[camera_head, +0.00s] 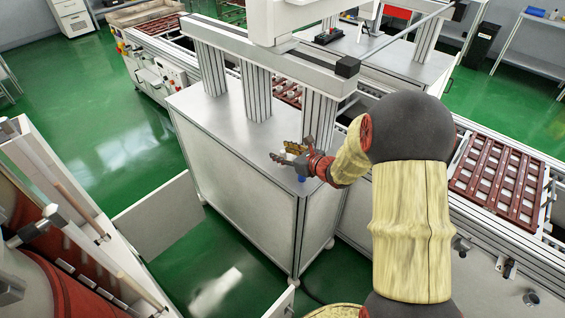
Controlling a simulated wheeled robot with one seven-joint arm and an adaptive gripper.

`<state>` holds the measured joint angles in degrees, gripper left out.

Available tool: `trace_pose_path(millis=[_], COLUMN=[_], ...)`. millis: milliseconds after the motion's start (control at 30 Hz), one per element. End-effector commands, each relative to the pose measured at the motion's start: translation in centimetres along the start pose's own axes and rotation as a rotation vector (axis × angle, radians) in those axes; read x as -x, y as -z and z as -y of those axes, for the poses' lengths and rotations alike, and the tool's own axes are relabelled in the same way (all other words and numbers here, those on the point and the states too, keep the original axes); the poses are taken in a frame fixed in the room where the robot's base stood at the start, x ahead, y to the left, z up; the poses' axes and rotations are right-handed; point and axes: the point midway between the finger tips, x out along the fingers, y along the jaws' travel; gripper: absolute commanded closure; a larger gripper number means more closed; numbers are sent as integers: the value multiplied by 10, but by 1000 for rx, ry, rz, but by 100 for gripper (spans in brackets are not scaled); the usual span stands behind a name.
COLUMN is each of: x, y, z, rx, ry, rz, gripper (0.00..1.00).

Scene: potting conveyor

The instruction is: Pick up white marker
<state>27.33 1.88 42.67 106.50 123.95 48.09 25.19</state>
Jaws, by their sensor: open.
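My gripper (284,153) is at the end of my arm, over the grey metal top of a cabinet (225,125) in the middle of the view. It is open, with its fingers pointing left, and appears small. A small blue thing (301,178) shows just below the gripper, near the cabinet's front right edge; I cannot tell what it is. I cannot make out a white marker for certain. My gripper and wrist hide part of the cabinet top.
Grey posts (257,92) carry a beam (265,55) above the cabinet behind my gripper. A conveyor with red slatted trays (495,180) runs behind to the right. A white panel (158,215) stands at left. The cabinet top's left front is clear.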

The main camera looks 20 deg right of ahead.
Motion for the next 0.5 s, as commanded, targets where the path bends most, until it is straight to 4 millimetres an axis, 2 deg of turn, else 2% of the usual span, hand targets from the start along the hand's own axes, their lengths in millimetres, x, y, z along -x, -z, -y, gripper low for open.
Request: trace_pose_path(millis=[233,500], x=[-2,-2], y=[-1,-1], z=[0,0], rx=[1,1], ry=[0,0], rz=[1,1], gripper=[58,73])
